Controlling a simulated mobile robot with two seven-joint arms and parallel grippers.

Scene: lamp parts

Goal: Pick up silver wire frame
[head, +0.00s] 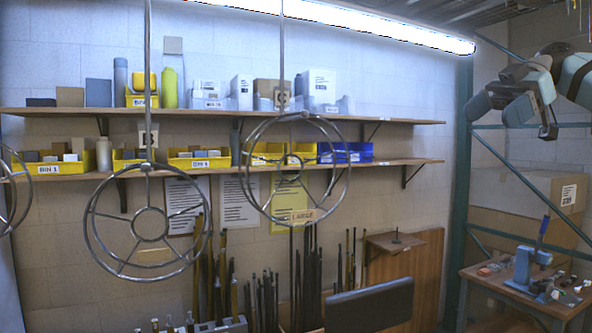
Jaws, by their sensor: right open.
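Silver wire frames hang from thin vertical rods in front of the shelves. Each is a round ring with spokes to a small hub. One wire frame (93,238) hangs left of centre, and another wire frame (347,170) hangs nearer the middle and higher. A third wire frame (27,205) is cut off by the left edge. My right gripper (497,109) is at the upper right, open and empty, well to the right of the frames and apart from them. My left gripper is not in view.
Two wall shelves (415,121) hold yellow and blue bins, boxes and bottles behind the frames. Dark rods stand below. A dark panel (370,305) is at the lower middle. A workbench (490,275) with a blue-handled tool and cardboard boxes (525,235) are at right.

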